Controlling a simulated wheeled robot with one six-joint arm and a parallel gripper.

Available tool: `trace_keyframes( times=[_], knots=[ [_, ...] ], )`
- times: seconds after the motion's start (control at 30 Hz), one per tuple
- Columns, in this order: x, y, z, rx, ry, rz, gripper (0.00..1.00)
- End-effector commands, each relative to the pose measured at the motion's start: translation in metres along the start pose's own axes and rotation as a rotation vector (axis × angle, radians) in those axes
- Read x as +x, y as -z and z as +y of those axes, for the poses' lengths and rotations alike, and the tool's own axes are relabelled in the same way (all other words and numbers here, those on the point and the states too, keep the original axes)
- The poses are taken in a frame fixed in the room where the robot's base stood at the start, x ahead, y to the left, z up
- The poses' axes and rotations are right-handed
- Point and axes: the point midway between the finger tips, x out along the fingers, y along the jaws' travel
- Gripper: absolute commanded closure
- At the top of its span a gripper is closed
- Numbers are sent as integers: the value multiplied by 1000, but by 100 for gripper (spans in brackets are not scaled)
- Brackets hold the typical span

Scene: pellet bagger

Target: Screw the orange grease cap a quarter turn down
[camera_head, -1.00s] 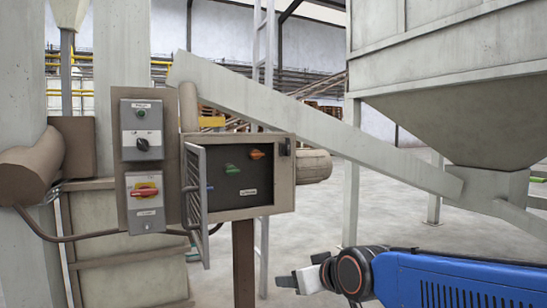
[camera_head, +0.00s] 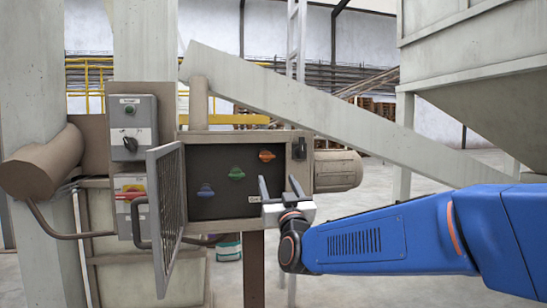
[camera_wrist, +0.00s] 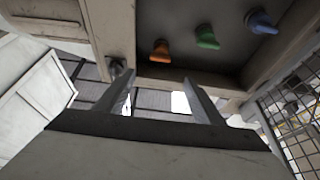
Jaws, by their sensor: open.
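The orange grease cap (camera_head: 267,156) sits at the upper right on the dark back panel of an open box. A green cap (camera_head: 236,174) and a blue cap (camera_head: 206,191) lie in a diagonal row down to its left. In the wrist view the orange cap (camera_wrist: 160,50) shows at the upper middle, beyond my fingertips and apart from them. My gripper (camera_head: 279,187) is open and empty, in front of the box's lower right corner, below and slightly right of the orange cap. Nothing hides the orange cap.
The box's mesh door (camera_head: 168,215) stands swung open at the left. A black latch (camera_head: 299,148) sits on the box's right edge. A control panel (camera_head: 133,127) with switches stands left, and a motor (camera_head: 338,170) sits behind the box at right.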

Motion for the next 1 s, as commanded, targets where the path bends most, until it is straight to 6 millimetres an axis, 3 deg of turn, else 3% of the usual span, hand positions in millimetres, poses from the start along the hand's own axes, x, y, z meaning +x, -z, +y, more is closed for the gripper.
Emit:
trace_keyframes(
  times=[0.8,1.0],
  knots=[
    [136,-1,1,0,0,-2,38],
    [158,-1,0,0,1,-2,38]
  ],
)
